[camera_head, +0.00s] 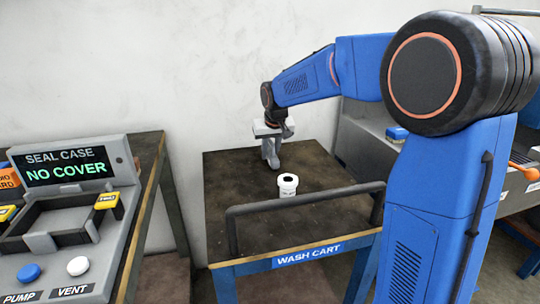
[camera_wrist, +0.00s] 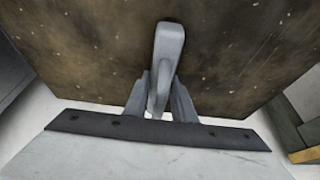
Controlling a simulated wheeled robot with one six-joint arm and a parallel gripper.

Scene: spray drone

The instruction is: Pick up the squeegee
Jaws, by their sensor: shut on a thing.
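In the wrist view, my gripper (camera_wrist: 159,98) has its two grey fingers on either side of a light grey, rounded piece, the squeegee (camera_wrist: 168,48). The piece stands out between the fingers and beyond them, over the brown cart top. In the head view, my gripper (camera_head: 270,153) points down at the back middle of the wash cart (camera_head: 235,190). The squeegee is too small there to make out clearly, and I cannot tell whether it touches the cart top.
A white cup-like container (camera_head: 288,187) stands on the cart in front of my gripper. The cart's dark handrail (camera_head: 300,198) runs along its front edge. A seal case console (camera_head: 70,200) reading "NO COVER" stands at the left. A grey bench (camera_head: 372,140) is behind my arm at the right.

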